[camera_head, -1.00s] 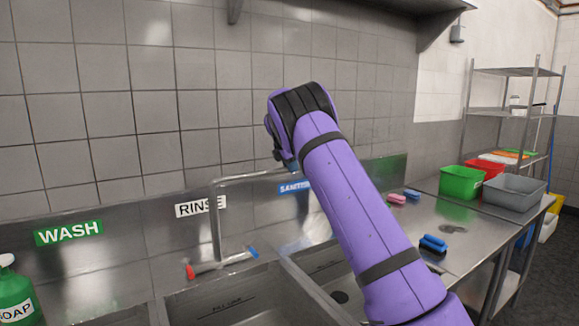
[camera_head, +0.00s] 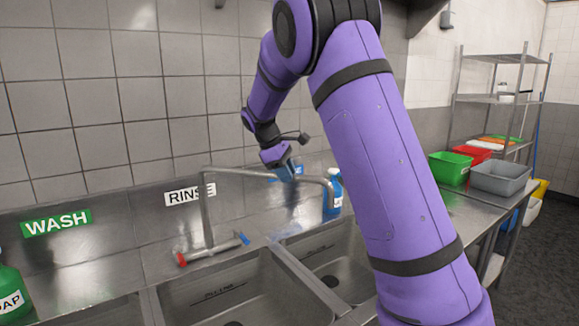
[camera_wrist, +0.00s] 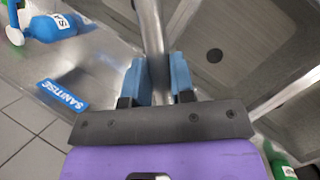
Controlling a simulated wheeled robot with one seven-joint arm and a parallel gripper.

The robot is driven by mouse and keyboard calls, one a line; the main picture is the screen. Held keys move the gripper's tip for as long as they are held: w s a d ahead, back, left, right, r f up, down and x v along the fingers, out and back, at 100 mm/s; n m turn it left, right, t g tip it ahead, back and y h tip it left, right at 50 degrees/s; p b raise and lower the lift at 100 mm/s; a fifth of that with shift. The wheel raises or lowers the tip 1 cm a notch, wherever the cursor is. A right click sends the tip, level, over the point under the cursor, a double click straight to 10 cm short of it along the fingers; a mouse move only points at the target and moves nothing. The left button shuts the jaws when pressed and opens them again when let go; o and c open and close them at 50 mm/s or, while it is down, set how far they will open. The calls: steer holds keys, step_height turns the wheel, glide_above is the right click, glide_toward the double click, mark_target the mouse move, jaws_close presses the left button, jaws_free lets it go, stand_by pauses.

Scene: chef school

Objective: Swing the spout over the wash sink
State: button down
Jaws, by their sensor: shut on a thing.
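The metal spout (camera_head: 240,172) rises from the faucet base between red and blue handles (camera_head: 212,250). It reaches right, and its downturned end (camera_head: 330,196) is toward the sanitise basin side. My gripper (camera_head: 285,168) is at the horizontal pipe, short of that end. In the wrist view my gripper's blue fingers (camera_wrist: 160,78) are shut on the spout (camera_wrist: 151,25), one on each side. The wash sink (camera_head: 105,314) lies at the lower left below the green WASH sign (camera_head: 56,222), mostly cut off by the frame.
The rinse basin (camera_head: 245,295) and sanitise basin (camera_head: 338,262) are empty. A blue bottle (camera_head: 333,192) stands behind the spout's end; it also shows in the wrist view (camera_wrist: 52,27). A green soap bottle (camera_head: 10,290) is at far left. Bins (camera_head: 500,178) stand right.

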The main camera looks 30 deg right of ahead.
steer(key=shift+s+a+m+g, duration=0.15)
steer(key=shift+s+a+m, duration=0.3)
steer(key=shift+a, duration=0.3)
steer(key=shift+s+a+m+g, duration=0.2)
steer(key=shift+s+a, duration=0.35)
steer(key=shift+a, duration=0.15)
steer(key=shift+s+a+m+g, duration=0.15)
steer(key=shift+s+a+m, duration=0.3)
steer(key=shift+a, duration=0.3)
steer(key=c, duration=1)
jaws_free()
steer(key=v, duration=1)
steer(key=shift+r, duration=0.4)
